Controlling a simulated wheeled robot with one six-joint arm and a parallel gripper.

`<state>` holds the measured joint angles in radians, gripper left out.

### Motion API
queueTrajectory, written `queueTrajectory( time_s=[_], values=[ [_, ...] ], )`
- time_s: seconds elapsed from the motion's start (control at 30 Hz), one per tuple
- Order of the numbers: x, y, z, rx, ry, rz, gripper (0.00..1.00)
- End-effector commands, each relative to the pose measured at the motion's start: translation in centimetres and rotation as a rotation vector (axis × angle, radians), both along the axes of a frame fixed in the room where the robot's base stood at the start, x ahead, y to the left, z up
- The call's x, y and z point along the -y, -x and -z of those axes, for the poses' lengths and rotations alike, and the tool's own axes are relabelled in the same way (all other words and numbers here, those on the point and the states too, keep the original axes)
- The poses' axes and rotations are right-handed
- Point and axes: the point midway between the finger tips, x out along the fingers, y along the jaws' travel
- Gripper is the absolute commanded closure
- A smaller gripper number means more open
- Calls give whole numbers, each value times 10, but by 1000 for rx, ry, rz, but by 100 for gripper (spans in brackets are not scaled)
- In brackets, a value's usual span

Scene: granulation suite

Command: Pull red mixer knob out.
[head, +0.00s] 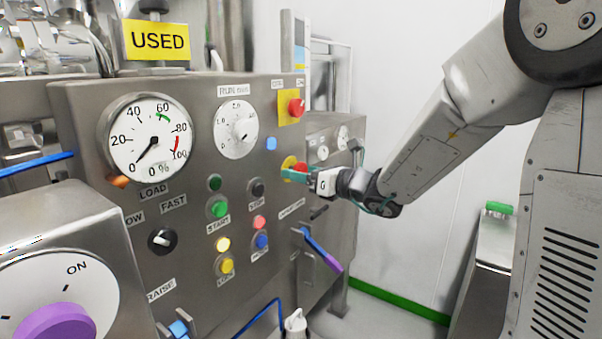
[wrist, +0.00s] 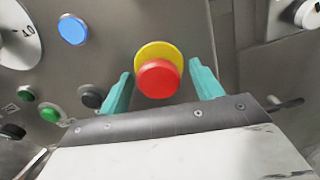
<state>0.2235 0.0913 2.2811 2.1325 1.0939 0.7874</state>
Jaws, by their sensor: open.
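The red mixer knob (wrist: 158,79) is a round mushroom button on a yellow disc (wrist: 160,52), mounted on the steel control panel (head: 85,140). In the wrist view it sits between the two teal fingers of my gripper (wrist: 162,88), with a gap showing on each side. My gripper is open and does not visibly touch the knob. In the head view my gripper (head: 295,173) is at the panel's right side and partly covers the red knob (head: 300,168). A second red knob (head: 296,107) on a yellow square plate sits higher on the panel.
A blue button (wrist: 73,29), a black button (wrist: 92,97) and a green button (wrist: 50,113) lie left of my gripper in the wrist view. A load gauge (head: 148,138) and a dial (head: 236,128) are further left. A blue and purple handle (head: 322,250) projects below.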

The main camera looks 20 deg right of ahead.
Motion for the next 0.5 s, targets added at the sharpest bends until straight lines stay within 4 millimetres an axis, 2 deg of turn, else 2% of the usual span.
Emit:
queueTrajectory(
  time_s=[0.3,0.33,0.5],
  values=[
    [-3,-4,0,2,0,-1,35],
    [-3,-4,0,2,0,-1,38],
    [-3,-4,0,1,1,-1,85]
  ],
)
